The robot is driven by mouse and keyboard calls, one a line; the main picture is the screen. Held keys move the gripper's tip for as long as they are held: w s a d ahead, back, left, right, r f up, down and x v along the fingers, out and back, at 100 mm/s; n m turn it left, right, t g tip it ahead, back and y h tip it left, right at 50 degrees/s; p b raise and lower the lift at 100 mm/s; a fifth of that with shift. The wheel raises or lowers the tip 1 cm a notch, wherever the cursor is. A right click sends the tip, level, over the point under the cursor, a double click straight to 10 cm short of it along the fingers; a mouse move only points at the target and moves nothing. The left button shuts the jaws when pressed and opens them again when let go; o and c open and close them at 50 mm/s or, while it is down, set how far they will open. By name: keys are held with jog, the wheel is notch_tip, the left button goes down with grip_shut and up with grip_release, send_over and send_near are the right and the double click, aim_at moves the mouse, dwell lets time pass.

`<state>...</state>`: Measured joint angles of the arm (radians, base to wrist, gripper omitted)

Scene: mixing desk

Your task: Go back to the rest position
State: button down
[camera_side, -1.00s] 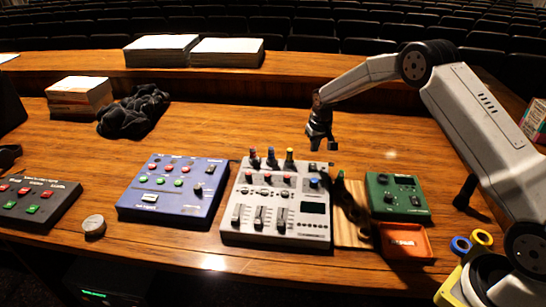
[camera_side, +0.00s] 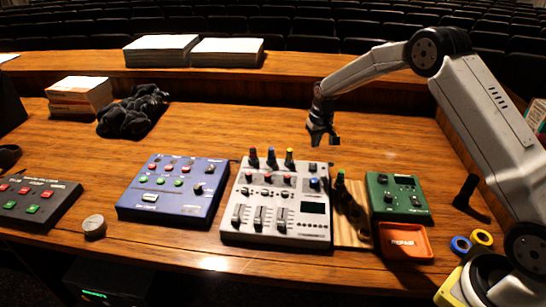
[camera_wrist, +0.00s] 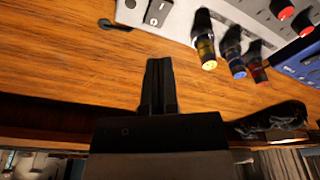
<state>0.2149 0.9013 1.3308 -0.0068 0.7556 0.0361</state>
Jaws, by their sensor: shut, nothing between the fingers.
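My gripper (camera_side: 322,139) is in the air above the desk, behind the grey mixer (camera_side: 289,240) and to the right of its coloured plugs. Its fingers are shut and empty. In the wrist view my gripper (camera_wrist: 159,62) points at bare wooden desk (camera_wrist: 60,60). The mixer's yellow, blue and red plugs (camera_wrist: 232,50) stand at the upper right of that view, apart from the fingers.
A blue panel (camera_side: 175,188) and a dark panel (camera_side: 38,200) lie left of the mixer. A green box (camera_side: 397,197), an orange tray (camera_side: 405,243) and a dark plug (camera_side: 340,184) on a wooden block stand to its right. Black cloth (camera_side: 133,112) lies at back left. The desk behind the mixer is clear.

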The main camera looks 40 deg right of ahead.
jog(key=s+a+r+n, duration=0.1)
jog(key=s+a, duration=0.3)
jog(key=s, duration=0.5)
jog(key=s+a+r+n, duration=0.1)
jog(key=s+a+r, duration=0.2)
jog(key=s, duration=0.7)
jog(key=s+a+r, duration=0.2)
jog(key=s+a, duration=0.3)
jog(key=s, duration=0.4)
jog(key=shift+s+a+n+t, duration=0.25)
jog(key=shift+s+n+t, duration=0.1)
jog(key=shift+n+t, duration=0.05)
jog(key=shift+r, duration=0.1)
